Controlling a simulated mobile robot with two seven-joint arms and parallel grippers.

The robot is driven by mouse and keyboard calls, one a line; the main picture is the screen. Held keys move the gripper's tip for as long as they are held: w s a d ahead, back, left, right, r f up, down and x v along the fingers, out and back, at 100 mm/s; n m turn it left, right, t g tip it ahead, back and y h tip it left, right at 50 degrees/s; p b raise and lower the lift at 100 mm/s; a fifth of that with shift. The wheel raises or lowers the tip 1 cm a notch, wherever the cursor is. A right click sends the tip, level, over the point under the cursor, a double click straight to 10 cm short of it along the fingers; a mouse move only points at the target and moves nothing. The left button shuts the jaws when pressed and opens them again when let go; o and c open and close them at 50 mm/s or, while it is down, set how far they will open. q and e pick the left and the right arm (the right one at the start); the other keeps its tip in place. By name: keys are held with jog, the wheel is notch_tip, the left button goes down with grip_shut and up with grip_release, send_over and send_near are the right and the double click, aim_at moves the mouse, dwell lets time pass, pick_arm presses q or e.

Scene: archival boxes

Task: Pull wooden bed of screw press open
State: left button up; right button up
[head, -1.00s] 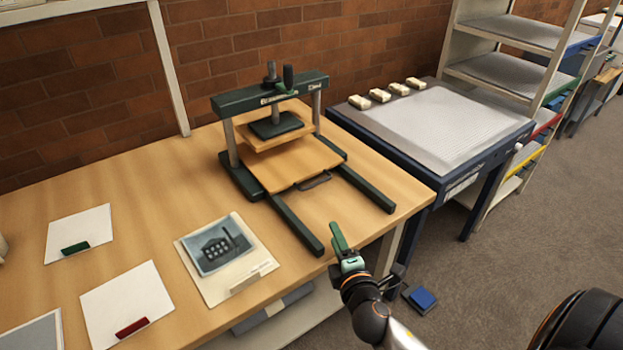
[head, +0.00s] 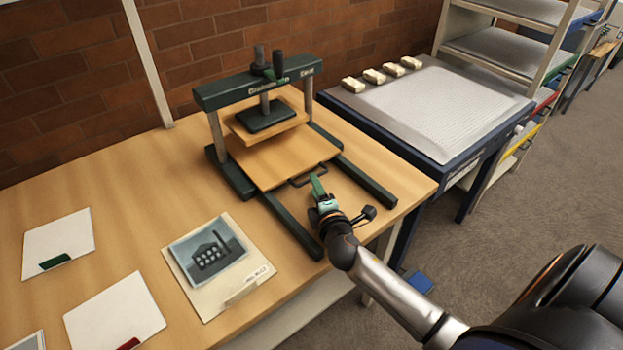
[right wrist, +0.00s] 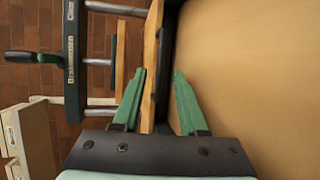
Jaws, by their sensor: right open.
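The dark green screw press (head: 228,92) stands on the wooden table, its upper plate raised above the wooden bed (head: 275,165). The bed lies between two dark rails, with a dark handle (head: 300,183) on its front edge. My right gripper (head: 317,184) is open, its green fingers right at the handle. In the right wrist view the open fingers (right wrist: 158,72) stand on either side of the bed's front edge (right wrist: 151,40) and the dark handle strip. Whether the fingers touch the handle I cannot tell. My left gripper is not in view.
The table (head: 130,190) holds a picture folder (head: 205,255) left of the press and white cards (head: 58,243) farther left. A blue-framed table (head: 430,105) with several pale blocks stands to the right.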

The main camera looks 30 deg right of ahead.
jog(key=shift+x, duration=2.1)
grip_shut()
